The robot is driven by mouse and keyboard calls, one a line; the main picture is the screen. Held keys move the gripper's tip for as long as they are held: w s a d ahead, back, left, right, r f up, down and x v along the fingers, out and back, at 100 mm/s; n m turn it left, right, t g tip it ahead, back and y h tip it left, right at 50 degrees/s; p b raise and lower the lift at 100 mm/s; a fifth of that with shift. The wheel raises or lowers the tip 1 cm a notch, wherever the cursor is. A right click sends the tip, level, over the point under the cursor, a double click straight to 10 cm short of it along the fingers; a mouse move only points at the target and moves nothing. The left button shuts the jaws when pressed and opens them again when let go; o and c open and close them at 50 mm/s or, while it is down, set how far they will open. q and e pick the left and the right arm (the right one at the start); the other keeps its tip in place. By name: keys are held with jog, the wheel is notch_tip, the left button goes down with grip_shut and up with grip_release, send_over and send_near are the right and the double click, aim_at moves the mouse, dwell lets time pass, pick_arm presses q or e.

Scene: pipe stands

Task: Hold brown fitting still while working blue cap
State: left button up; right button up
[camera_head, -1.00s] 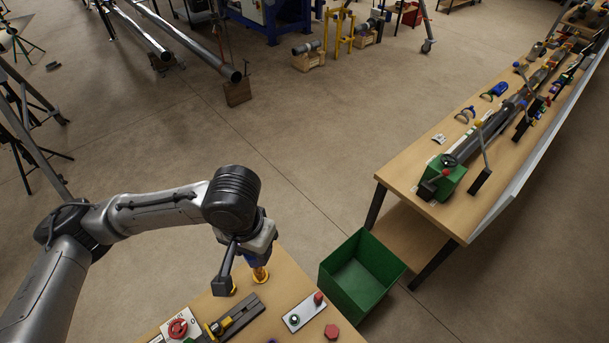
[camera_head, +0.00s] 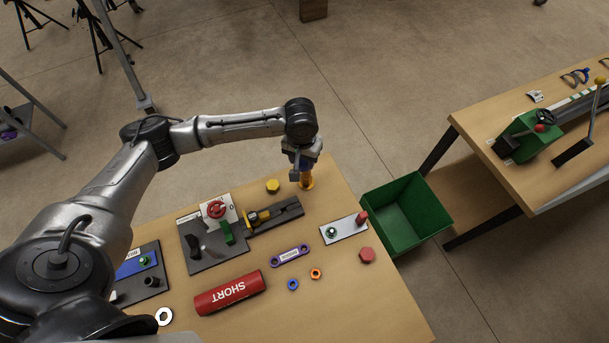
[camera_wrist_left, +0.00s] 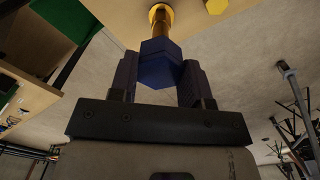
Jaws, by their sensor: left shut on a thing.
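The brown fitting (camera_head: 307,182) is an orange-brown upright post at the far right part of the bench. It also shows in the left wrist view (camera_wrist_left: 160,28), where its wider round foot meets the tabletop. The blue cap (camera_wrist_left: 158,66) is a dark blue hexagonal piece on the fitting's free end. My left gripper (camera_wrist_left: 158,84) is shut on the blue cap, one finger on each side. In the head view my left gripper (camera_head: 301,168) is above the fitting and hides most of the cap. My right gripper is not in view.
Near the fitting are a yellow hex piece (camera_head: 273,186), a black rail fixture (camera_head: 276,215) and a white plate (camera_head: 345,228) with green and red knobs. A red SHORT cylinder (camera_head: 230,292) lies in front. A green bin (camera_head: 407,213) stands right of the bench.

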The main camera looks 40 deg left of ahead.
pick_arm(q)
jog(key=w+a, duration=0.1)
jog(key=w+f+m, duration=0.1)
jog(key=w+a+m, duration=0.1)
jog(key=shift+w+a+f, duration=0.1)
jog(key=shift+a+f, duration=0.2)
jog(key=shift+w+d+m, duration=0.15)
jog(key=shift+w+m, duration=0.2)
jog(key=shift+m, duration=0.25)
jog(key=shift+s, duration=0.1)
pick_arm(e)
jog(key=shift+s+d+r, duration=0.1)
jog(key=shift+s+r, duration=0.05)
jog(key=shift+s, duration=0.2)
pick_arm(q)
jog(key=shift+r+p, duration=0.15)
jog(key=shift+p, duration=0.5)
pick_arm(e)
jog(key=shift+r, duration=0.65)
